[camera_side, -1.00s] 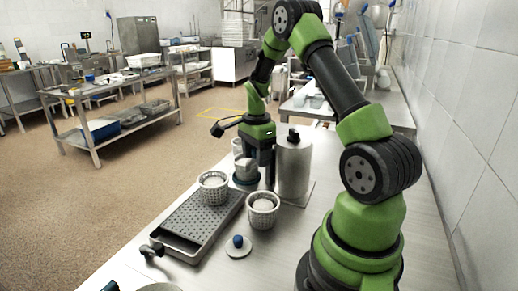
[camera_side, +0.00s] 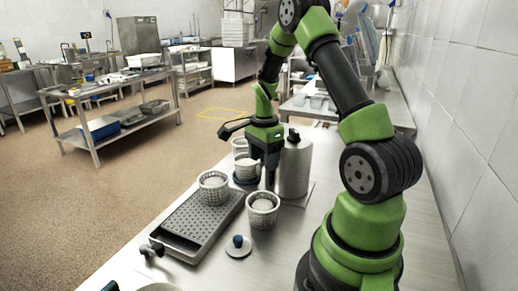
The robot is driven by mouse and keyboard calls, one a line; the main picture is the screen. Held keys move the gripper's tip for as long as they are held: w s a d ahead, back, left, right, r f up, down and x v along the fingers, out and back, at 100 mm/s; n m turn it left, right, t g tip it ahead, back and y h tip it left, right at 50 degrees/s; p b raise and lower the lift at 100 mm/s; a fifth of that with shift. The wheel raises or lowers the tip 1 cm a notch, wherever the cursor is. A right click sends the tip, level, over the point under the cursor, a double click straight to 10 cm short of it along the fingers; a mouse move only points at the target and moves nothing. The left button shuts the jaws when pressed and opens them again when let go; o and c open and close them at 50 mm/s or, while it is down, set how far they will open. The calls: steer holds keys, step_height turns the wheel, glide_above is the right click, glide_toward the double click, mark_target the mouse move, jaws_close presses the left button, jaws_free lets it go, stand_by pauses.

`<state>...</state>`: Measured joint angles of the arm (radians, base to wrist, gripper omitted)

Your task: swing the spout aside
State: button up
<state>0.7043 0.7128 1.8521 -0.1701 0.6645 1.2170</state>
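A steel cylinder (camera_side: 295,168) with a black knob on top stands on a flat plate at the middle of the table. It looks like the dispenser. I cannot make out its spout; my gripper covers its left side. My gripper (camera_side: 268,184) points down just left of the cylinder. Its fingers are dark and small, so I cannot tell whether they are open or shut, or whether they touch anything. A perforated white basket (camera_side: 245,169) stands on a dark blue base just left of my gripper. Another basket (camera_side: 239,147) is partly hidden behind it.
A grey perforated tray (camera_side: 190,222) lies at the front left with a filled basket (camera_side: 213,188) on its far end. Another filled basket (camera_side: 263,211) stands right of the tray. A round lid with a blue knob (camera_side: 238,244) lies in front. The table's right side is clear.

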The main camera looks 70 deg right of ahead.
steer(key=shift+s+f, duration=0.1)
steer(key=shift+s, duration=0.05)
steer(key=shift+c, duration=0.3)
step_height(320, 180, up, 7)
stand_by(0.8)
steer(key=s+a+r+n+t, duration=0.1)
steer(key=a+r+n+t, duration=0.3)
steer(key=a+r+n, duration=0.85)
steer(key=s+a+r+n+t+y, duration=0.1)
steer(key=s+a+n+t+y, duration=0.1)
steer(key=s+a+n, duration=0.5)
steer(key=s+a+t, duration=0.1)
steer(key=a, duration=0.3)
steer(key=shift+s, duration=0.35)
